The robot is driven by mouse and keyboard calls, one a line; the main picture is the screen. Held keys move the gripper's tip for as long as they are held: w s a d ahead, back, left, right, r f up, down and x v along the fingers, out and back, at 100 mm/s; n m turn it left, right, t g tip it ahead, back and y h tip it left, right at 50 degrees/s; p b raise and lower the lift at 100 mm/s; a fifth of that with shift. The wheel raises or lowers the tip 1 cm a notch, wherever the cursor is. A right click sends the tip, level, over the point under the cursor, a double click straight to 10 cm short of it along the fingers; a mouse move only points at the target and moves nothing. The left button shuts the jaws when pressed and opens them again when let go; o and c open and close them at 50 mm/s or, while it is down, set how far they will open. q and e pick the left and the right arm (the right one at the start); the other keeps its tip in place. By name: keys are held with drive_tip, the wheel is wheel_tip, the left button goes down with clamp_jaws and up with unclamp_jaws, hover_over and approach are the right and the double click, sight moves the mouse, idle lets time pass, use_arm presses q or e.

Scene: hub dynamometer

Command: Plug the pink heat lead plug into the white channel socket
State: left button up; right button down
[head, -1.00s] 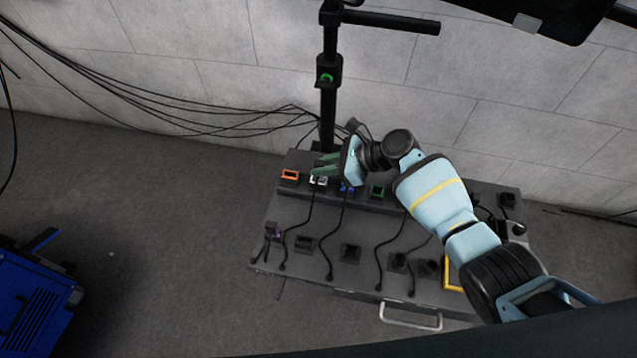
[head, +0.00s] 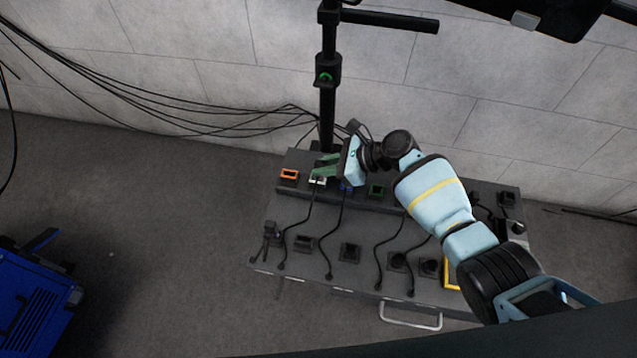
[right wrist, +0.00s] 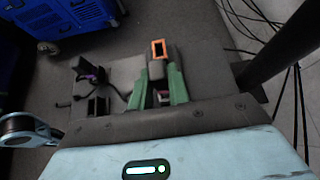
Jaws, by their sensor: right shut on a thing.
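The white channel socket (head: 318,180) is in the back row of the grey bench, just right of the orange socket (head: 289,174). My right gripper (head: 323,167) has its green fingers over the white socket. It is shut on the pink heat lead plug, of which only a small pinkish patch (right wrist: 163,97) shows between the fingers in the right wrist view. A black lead runs from there down the bench front. The fingers hide the plug's front end, so I cannot tell whether it is inside the socket. My left gripper is not in view.
A green socket (head: 376,191) and a partly hidden blue one (head: 346,188) are to the right. Black holders and leads cover the bench's lower face. A black post (head: 328,110) rises behind the bench. A blue cabinet (head: 35,300) stands at left, with clear floor between.

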drive_tip(key=shift+s+a+f+b, duration=0.1)
drive_tip(key=shift+s+f+b, duration=0.15)
drive_tip(key=shift+f, duration=0.4)
drive_tip(key=shift+s+a+f+b, duration=0.1)
drive_tip(key=shift+s+f, duration=0.25)
drive_tip(key=shift+f, duration=0.3)
drive_tip(key=c, duration=1.3)
unclamp_jaws()
drive_tip(key=shift+o, duration=0.2)
drive_tip(key=shift+d+r, duration=0.15)
drive_tip(key=d+r+p, duration=0.2)
drive_tip(key=shift+d+r, duration=0.1)
drive_tip(key=shift+d, duration=0.2)
drive_tip(key=v, duration=0.2)
drive_tip(key=p+v, duration=0.1)
drive_tip(key=v, duration=0.1)
drive_tip(key=shift+w+r, duration=0.2)
drive_tip(key=shift+r, duration=0.1)
drive_tip(key=shift+d+r, duration=0.3)
drive_tip(key=shift+d, duration=0.2)
